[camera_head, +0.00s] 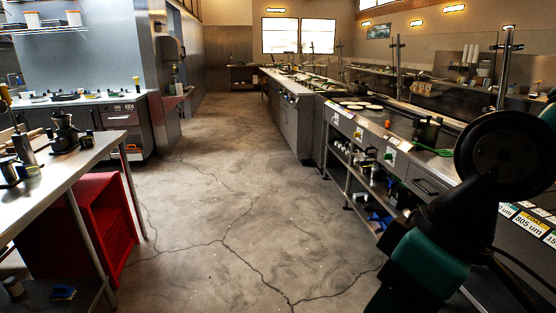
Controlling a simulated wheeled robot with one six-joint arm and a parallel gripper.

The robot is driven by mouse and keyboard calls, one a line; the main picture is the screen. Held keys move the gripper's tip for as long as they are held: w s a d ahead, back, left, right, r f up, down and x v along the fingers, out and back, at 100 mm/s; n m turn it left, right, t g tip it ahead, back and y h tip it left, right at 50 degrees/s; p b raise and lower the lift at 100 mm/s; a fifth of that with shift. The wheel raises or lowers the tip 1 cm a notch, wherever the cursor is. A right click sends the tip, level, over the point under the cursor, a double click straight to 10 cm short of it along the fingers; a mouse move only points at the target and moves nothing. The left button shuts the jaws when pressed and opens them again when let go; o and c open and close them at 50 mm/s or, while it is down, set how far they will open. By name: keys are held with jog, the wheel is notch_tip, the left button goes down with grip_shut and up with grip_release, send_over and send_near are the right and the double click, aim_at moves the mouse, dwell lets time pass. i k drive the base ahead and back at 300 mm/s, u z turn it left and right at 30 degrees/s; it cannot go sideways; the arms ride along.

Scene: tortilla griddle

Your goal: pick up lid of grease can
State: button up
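I cannot make out a grease can or its lid for certain. A small dark can-like container (428,131) stands on the griddle counter (385,122) at the right, close to my arm. Its top is too small to tell whether a lid is on it. My arm rises large and dark at the right edge and covers part of the counter behind it. The fingers of my gripper do not show in this view.
Pale tortillas (358,105) lie on the counter's far part. A green-handled tool lies by the dark container. The cracked concrete floor (215,200) between is clear.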

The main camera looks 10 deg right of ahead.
aim_at(427, 122)
jog(key=u, duration=0.2)
jog(key=i, duration=2)
jog(key=z, duration=0.6)
jog(key=i, duration=1.95)
jog(key=z, duration=1.05)
jog(key=i, duration=0.7)
jog(key=z, duration=0.3)
